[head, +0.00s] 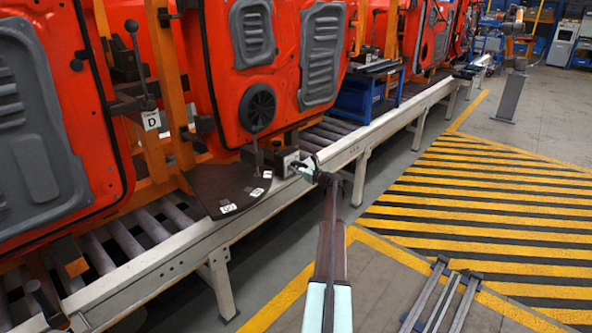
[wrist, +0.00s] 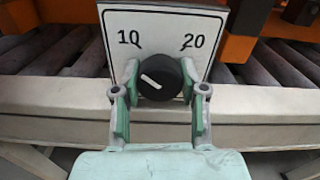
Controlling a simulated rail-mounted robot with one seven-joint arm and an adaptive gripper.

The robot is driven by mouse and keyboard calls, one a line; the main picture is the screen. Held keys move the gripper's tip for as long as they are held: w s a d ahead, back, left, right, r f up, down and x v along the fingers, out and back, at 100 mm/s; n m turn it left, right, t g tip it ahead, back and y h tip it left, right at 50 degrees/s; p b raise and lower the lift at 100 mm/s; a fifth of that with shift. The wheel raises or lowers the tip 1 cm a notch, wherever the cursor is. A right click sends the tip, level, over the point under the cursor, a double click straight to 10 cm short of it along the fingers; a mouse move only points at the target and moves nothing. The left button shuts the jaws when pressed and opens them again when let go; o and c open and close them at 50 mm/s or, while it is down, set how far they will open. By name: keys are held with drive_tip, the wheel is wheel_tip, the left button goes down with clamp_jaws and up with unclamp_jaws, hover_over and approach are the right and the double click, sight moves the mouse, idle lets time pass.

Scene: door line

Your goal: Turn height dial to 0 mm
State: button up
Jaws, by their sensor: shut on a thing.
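The height dial is a black round knob (wrist: 160,78) on a white plate (wrist: 165,22), seen in the wrist view. The plate reads 10 at upper left and 20 at upper right; no 0 mark shows. The knob's white line lies left of its middle, running left and slightly up. My gripper (wrist: 160,88) is shut on the knob, one green finger on each side. In the head view my gripper (head: 308,172) is at the small dial box (head: 290,163) on the conveyor's near rail; the knob is not clear there.
The pale conveyor rail (head: 185,257) runs diagonally under red door panels (head: 280,110) on orange frames. A dark plate with white labels (head: 226,190) lies left of the dial box. The striped floor (head: 480,195) at right is clear.

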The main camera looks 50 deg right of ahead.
drive_tip(key=n+b, duration=0.3)
drive_tip(key=shift+f, duration=0.2)
drive_tip(key=n+b, duration=0.5)
drive_tip(key=shift+d+n+b, duration=0.1)
drive_tip(key=shift+n+b, duration=0.2)
drive_tip(key=n+b, duration=0.5)
drive_tip(key=shift+w+r, duration=0.1)
drive_tip(key=shift+r+n+b, duration=0.2)
drive_tip(key=shift+n+b, duration=1.2)
drive_tip(key=shift+n, duration=0.2)
drive_tip(key=o, duration=1.2)
drive_tip(key=shift+c, duration=0.2)
